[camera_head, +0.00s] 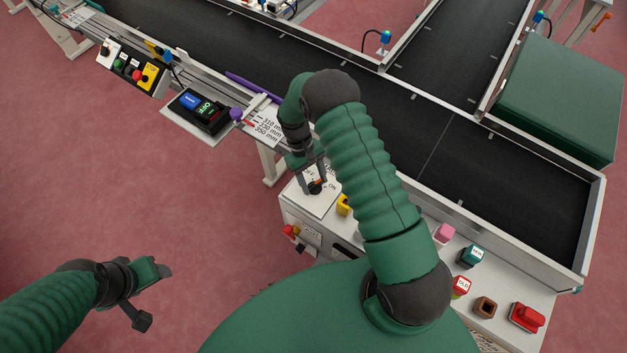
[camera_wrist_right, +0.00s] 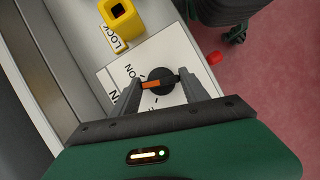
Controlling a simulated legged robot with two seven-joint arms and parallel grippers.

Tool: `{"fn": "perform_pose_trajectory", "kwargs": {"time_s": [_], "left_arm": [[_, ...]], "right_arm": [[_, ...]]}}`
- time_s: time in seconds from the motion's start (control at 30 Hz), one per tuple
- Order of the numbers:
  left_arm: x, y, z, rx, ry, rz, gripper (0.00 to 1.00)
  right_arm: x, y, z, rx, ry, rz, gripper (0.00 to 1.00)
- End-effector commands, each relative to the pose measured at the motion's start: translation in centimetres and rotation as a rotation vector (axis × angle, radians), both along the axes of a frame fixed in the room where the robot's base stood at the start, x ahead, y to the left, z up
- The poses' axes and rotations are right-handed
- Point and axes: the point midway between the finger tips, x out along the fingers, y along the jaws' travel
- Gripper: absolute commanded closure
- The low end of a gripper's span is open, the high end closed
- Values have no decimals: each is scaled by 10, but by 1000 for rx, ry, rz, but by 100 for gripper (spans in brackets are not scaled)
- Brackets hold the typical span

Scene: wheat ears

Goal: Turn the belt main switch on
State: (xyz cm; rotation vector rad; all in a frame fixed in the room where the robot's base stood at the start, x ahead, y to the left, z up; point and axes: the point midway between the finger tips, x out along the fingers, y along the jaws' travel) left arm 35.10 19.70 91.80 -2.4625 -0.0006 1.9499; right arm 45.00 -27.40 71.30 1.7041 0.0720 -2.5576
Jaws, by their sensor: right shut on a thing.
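The belt main switch (camera_wrist_right: 160,82) is a black rotary knob with an orange pointer on a white plate (camera_wrist_right: 122,74) with ON lettering. In the head view the switch (camera_head: 314,187) sits at the left end of the control panel. My right gripper (camera_wrist_right: 166,86) is shut on the knob, with one finger on each side; it also shows in the head view (camera_head: 313,185). The orange pointer points left in the wrist view, toward the ON lettering side; its exact setting is unclear. My left gripper (camera_head: 150,295) is apart from the panel, its fingers spread and empty.
A yellow block marked LOCK (camera_wrist_right: 121,17) stands beside the switch plate. The panel (camera_head: 512,290) also carries pink, teal, red and brown parts. A red knob (camera_head: 290,231) sticks out at the panel's front. The black conveyor belt (camera_head: 450,150) runs behind.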

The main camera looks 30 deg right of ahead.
Motion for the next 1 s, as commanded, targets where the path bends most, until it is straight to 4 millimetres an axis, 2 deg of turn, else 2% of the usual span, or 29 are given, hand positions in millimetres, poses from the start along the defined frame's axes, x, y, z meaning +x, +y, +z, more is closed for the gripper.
{"fn": "perform_pose_trajectory", "kwargs": {"time_s": [0.03,0.5,1.0], "left_arm": [[0,0,0,0,0,0,42],[0,0,2,0,0,0,42],[0,0,3,0,0,0,42]], "right_arm": [[5,-1,1,-1,-15,-45,88],[6,-4,2,-1,-18,-392,88],[6,-5,2,-2,-19,-494,88]]}}
